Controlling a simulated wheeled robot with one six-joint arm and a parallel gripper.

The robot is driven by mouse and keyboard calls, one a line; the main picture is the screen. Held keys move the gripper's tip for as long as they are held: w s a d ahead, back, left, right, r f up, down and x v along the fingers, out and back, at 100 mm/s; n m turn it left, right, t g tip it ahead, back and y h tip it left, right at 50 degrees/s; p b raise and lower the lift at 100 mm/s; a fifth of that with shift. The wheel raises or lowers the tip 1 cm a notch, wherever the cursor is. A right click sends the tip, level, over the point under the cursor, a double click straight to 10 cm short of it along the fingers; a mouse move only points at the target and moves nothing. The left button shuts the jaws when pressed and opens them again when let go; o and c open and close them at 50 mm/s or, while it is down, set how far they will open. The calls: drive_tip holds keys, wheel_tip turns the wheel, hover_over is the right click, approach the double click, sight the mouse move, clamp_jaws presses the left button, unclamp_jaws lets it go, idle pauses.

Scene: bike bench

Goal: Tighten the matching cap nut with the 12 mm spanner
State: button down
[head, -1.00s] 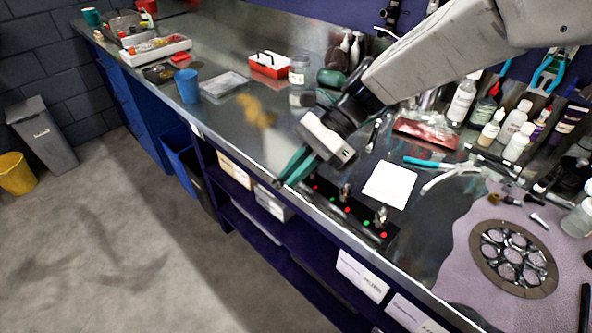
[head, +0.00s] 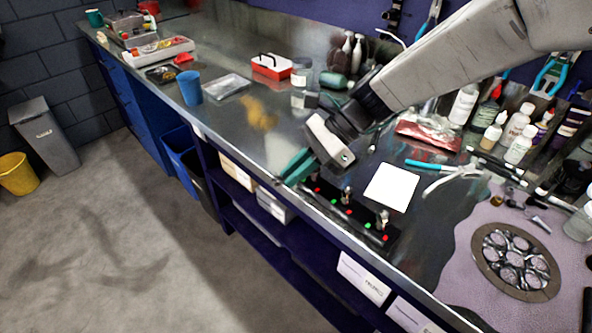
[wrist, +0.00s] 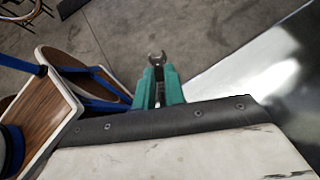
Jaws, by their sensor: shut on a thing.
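My gripper (head: 295,168) has teal fingers and is at the front edge of the bench, beside the left end of a black strip (head: 330,206). In the wrist view my gripper (wrist: 158,88) is shut on a grey spanner (wrist: 157,66), whose open-ended head sticks out beyond the fingertips. Its size mark cannot be read. The strip carries metal studs with cap nuts, one near the middle (head: 347,195) and one near the right end (head: 383,218). Red and green lights show along it. My gripper may hide the strip's left end. The spanner head appears clear of any nut.
A white card (head: 391,187) lies behind the strip. Teal-handled pliers (head: 430,165) and a purple mat (head: 470,255) with a round chainring part (head: 515,262) are to the right. A blue cup (head: 189,88) stands to the left. Open floor lies in front of the bench.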

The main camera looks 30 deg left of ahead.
drive_tip(key=shift+w+a+m+t+y, duration=0.2)
drive_tip(key=shift+m+t+y, duration=0.2)
drive_tip(key=shift+m, duration=0.2)
drive_tip(key=shift+w+a+m+t+y, duration=0.2)
drive_tip(key=shift+m+t+y, duration=0.2)
drive_tip(key=shift+m, duration=0.2)
idle(0.4)
drive_tip(key=shift+r, duration=0.55)
drive_tip(key=shift+r, duration=0.95)
idle(0.4)
drive_tip(key=shift+s+a+r, duration=0.1)
drive_tip(key=shift+s+r, duration=0.25)
drive_tip(key=shift+r, duration=0.3)
drive_tip(key=shift+s+a+r, duration=0.1)
drive_tip(key=shift+s+r, duration=0.2)
drive_tip(key=shift+r, duration=0.4)
drive_tip(key=shift+s+r, duration=0.35)
drive_tip(key=shift+r, duration=0.3)
